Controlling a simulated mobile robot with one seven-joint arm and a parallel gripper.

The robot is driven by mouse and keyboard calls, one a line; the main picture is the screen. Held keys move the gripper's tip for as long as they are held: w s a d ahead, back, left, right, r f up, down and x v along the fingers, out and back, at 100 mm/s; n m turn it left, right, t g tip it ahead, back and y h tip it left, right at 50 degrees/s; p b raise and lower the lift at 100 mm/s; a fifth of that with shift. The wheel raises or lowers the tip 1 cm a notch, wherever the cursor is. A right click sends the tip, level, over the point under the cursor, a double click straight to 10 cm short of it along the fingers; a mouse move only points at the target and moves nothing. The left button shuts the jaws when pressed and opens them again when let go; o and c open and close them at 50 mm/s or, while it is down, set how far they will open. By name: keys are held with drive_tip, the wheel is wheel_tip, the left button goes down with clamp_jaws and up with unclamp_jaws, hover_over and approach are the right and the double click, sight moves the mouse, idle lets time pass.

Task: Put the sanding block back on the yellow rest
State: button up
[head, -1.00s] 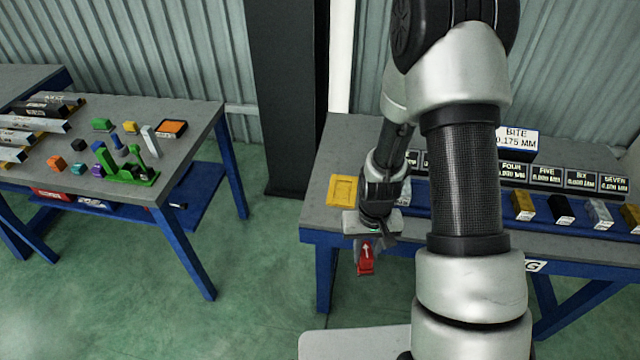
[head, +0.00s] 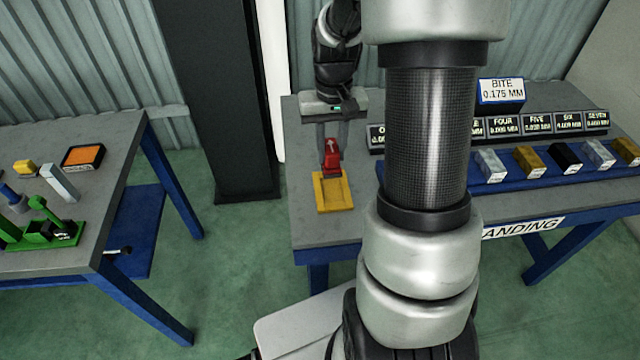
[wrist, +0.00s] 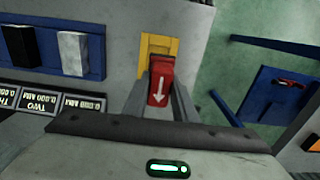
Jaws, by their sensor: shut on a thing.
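The red sanding block (head: 331,156) with a white arrow is held between the fingers of my gripper (head: 332,148). In the head view it appears at the far edge of the yellow rest (head: 333,194), which lies on the grey table's left end. In the wrist view the block (wrist: 160,82) hangs between the two fingers (wrist: 161,95) and covers part of the yellow rest (wrist: 151,45). I cannot tell whether the block touches the rest or is above it. The near part of the rest is bare.
A blue rack (head: 590,176) of several blocks and a row of black labelled plates (head: 537,124) stand to the right on the table. A BITE sign (head: 502,91) stands behind. My arm hides the table's middle. Another table (head: 100,205) with parts is at left.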

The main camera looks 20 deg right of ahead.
sight(334, 163)
drive_tip(key=shift+w+d, duration=0.15)
drive_tip(key=shift+d, duration=0.25)
wheel_tip(334, 163, down, 5)
drive_tip(key=shift+b, duration=0.45)
drive_tip(key=shift+f+b, duration=0.3)
drive_tip(key=shift+f, duration=1.75)
drive_tip(key=shift+f, duration=0.2)
drive_tip(key=o, duration=0.9)
drive_tip(key=shift+o, duration=0.2)
drive_tip(key=shift+r, duration=0.15)
